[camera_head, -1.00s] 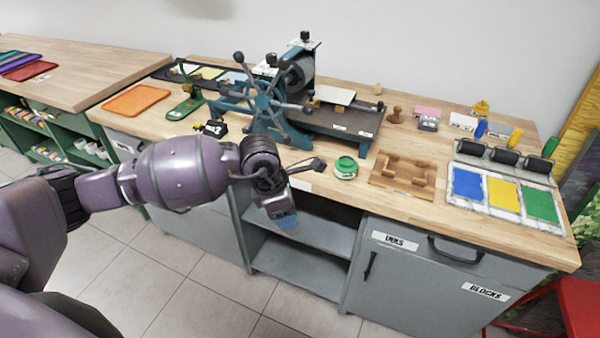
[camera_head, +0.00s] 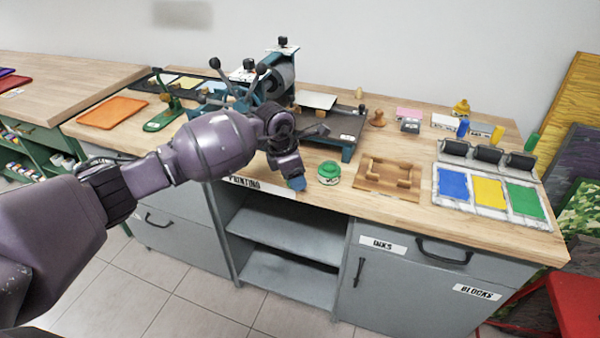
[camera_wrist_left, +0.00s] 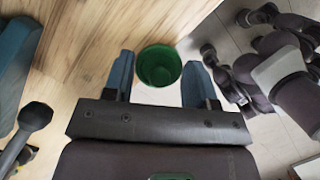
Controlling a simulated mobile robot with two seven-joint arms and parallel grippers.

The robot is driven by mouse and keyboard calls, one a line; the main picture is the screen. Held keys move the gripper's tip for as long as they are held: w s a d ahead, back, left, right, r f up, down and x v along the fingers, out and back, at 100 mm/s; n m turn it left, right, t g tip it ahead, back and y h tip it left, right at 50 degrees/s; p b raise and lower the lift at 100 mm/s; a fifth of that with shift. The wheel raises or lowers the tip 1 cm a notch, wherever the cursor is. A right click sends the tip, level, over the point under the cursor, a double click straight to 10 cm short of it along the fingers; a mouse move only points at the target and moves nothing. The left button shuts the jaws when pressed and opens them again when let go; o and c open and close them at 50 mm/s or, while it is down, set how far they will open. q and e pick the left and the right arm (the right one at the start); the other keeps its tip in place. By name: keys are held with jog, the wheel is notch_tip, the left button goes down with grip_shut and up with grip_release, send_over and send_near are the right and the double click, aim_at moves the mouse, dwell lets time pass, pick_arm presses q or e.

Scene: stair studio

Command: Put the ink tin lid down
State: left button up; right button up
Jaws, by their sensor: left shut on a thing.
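My left gripper (camera_head: 296,184) hangs over the front edge of the workbench, just left of the ink tin. Its blue fingers are shut on the ink tin lid (camera_wrist_left: 158,65). In the left wrist view the lid is a round green shape with a hollow, darker middle between the fingertips. In the head view the lid is hidden behind the fingers. The ink tin (camera_head: 328,172), green and white, stands upright on the bench near the front edge. My right gripper is in neither view.
A wooden jig (camera_head: 388,180) lies right of the tin. The inking trays (camera_head: 490,193) are farther right, and the printing press (camera_head: 340,125) stands behind. Bare bench top lies in front of the jig. An open shelf (camera_head: 285,235) is below.

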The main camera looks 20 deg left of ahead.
pick_arm(q)
jog(key=w, duration=0.1)
jog(key=w+f, duration=0.1)
jog(key=w, duration=0.1)
jog(key=shift+d+f+b, duration=0.1)
jog(key=shift+d+b, duration=0.05)
jog(key=shift+b, duration=0.15)
jog(key=shift+f, duration=0.2)
jog(key=shift+f, duration=0.2)
jog(key=o, duration=0.9)
jog(key=shift+r, duration=0.1)
